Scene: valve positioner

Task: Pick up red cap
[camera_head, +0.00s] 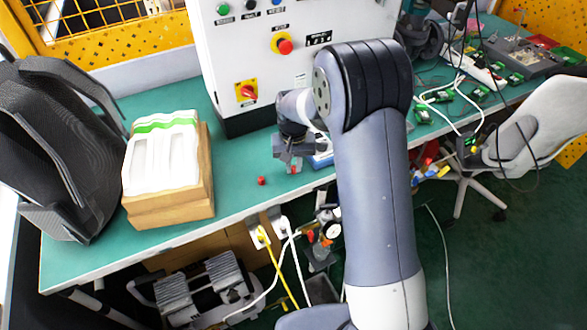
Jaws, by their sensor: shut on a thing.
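My gripper (293,168) is above the green table near its front edge, pointing down. It is shut on a small red thing (294,170), of which only a speck shows between the fingertips; it looks like a red cap. A second small red cap (261,181) lies on the table to the left of my gripper, apart from it. My arm and gripper hide part of the table behind them.
A white control cabinet (262,60) with knobs stands behind the gripper. A cardboard box with white foam (170,185) and a black backpack (60,140) are at left. A blue and white thing (321,161) is right of the gripper. The green table (235,190) is clear around the loose cap.

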